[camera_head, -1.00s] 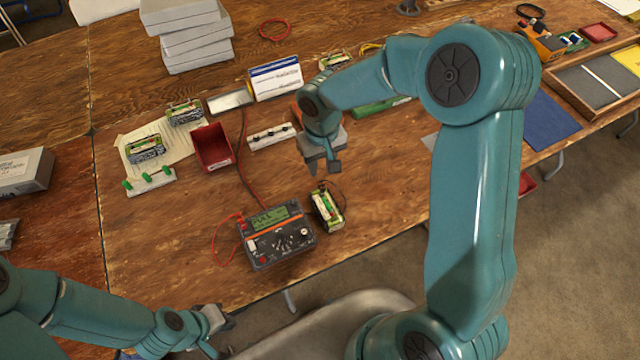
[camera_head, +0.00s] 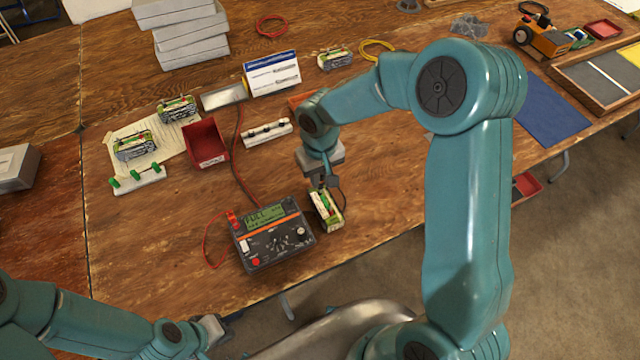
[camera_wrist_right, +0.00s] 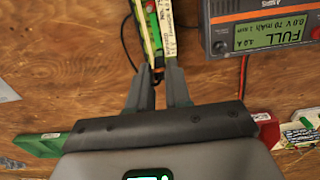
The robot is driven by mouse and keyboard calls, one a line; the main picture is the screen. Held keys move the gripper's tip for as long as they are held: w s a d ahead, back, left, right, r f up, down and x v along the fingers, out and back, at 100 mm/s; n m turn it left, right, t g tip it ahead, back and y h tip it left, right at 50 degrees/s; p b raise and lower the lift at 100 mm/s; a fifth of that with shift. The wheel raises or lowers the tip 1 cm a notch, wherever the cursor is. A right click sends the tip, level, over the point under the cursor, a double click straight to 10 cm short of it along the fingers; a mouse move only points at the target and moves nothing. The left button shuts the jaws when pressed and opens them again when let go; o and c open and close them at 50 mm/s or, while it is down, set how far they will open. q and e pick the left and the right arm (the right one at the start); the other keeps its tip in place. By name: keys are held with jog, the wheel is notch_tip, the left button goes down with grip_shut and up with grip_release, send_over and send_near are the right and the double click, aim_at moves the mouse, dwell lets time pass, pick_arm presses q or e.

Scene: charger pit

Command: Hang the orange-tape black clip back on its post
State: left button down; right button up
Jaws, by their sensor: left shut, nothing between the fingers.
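My right gripper (camera_head: 327,185) is low over a green-and-white battery pack (camera_head: 325,210), beside the meter-like charger. In the right wrist view my right fingers (camera_wrist_right: 160,80) have a narrow gap. A small dark piece with a touch of orange (camera_wrist_right: 158,75), likely the black clip, shows between their tips at the pack's end; I cannot tell whether they grip it. A white strip with several dark posts (camera_head: 266,132) lies further back. A second white strip with green posts (camera_head: 138,178) lies at left. My left gripper (camera_head: 213,340) is shut and empty at the bottom edge.
The charger (camera_head: 272,238) reads FULL and has red and black leads.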

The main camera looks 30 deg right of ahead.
jog(key=shift+c, duration=0.6)
jog(key=shift+r+p, duration=1)
jog(key=shift+r, duration=0.8)
jog(key=shift+r+p, duration=0.3)
jog(key=shift+r, duration=0.1)
notch_tip(320, 180, up, 5)
jog(key=p, duration=0.3)
jog(key=a+b, duration=0.2)
jog(key=a, duration=0.6)
jog(key=shift+w+f, duration=0.3)
jog(key=shift+f, duration=0.1)
